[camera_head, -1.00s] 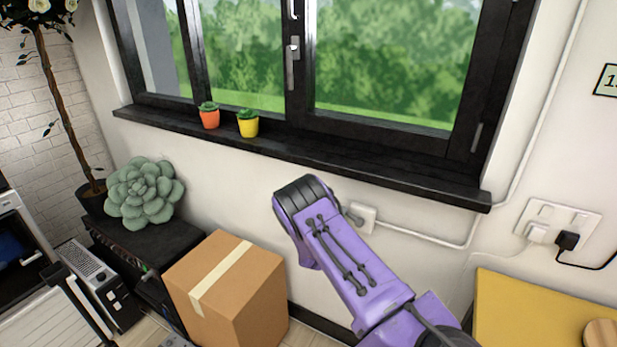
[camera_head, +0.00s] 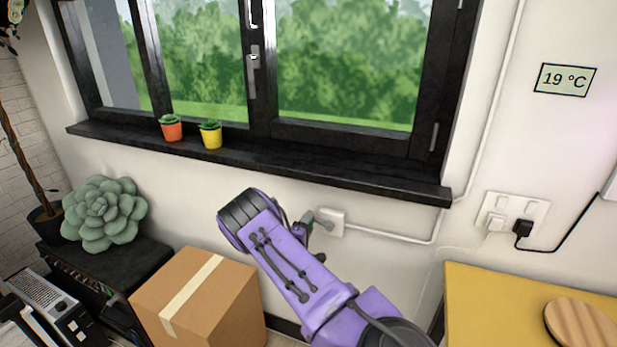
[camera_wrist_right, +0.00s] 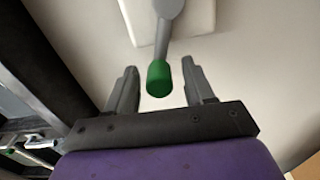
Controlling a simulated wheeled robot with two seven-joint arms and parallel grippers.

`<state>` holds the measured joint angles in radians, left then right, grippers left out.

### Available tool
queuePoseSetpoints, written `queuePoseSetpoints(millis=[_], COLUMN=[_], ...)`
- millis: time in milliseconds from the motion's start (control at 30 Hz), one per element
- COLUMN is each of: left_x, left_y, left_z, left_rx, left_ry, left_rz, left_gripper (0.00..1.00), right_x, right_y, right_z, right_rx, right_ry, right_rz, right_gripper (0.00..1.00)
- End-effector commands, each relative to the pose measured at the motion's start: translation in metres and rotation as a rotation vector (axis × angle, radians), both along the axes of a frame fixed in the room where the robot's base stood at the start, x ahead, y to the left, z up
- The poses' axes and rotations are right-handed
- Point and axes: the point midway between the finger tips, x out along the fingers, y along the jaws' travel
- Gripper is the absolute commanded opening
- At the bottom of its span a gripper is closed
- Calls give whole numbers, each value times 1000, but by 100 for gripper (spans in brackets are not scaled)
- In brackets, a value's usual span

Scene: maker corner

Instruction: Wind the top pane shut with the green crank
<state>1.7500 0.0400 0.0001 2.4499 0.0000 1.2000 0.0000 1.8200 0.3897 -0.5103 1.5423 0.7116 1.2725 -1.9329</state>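The green crank knob (camera_wrist_right: 158,78) sits on the end of a grey crank arm (camera_wrist_right: 167,32) in the right wrist view. The crank's white wall box (camera_head: 331,223) shows below the window sill in the head view. My right gripper (camera_wrist_right: 161,80) is open, with a finger on either side of the green knob and gaps to both. In the head view my purple right wrist hides most of that gripper. The window (camera_head: 345,70) shows its lower panes; its top is out of frame. My left gripper is not in view.
The black sill (camera_head: 330,174) overhangs above my right arm and holds an orange pot (camera_head: 171,131) and a yellow pot (camera_head: 211,138). A cardboard box (camera_head: 215,310) stands below left. A yellow table (camera_head: 480,310) is at right, below a wall socket (camera_head: 512,215).

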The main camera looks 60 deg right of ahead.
Motion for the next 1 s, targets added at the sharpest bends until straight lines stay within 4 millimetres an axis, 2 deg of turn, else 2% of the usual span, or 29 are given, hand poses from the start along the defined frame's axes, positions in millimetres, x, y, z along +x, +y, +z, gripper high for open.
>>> queuePoseSetpoints(millis=[233,333,700,833,1000], left_x=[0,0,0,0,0], left_y=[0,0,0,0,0], left_z=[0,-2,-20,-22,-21], left_rx=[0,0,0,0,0], left_ry=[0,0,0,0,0], left_rz=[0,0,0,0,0], left_gripper=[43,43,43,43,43], right_x=[-2,-2,-6,-7,-8], right_y=[-1,6,86,101,105], right_z=[0,-1,-1,0,1], right_rx=[-1,1,0,-2,-1], right_ry=[0,1,0,-1,0], right_rz=[-4,-3,0,-2,-3], right_gripper=[53,53,53,53,53])
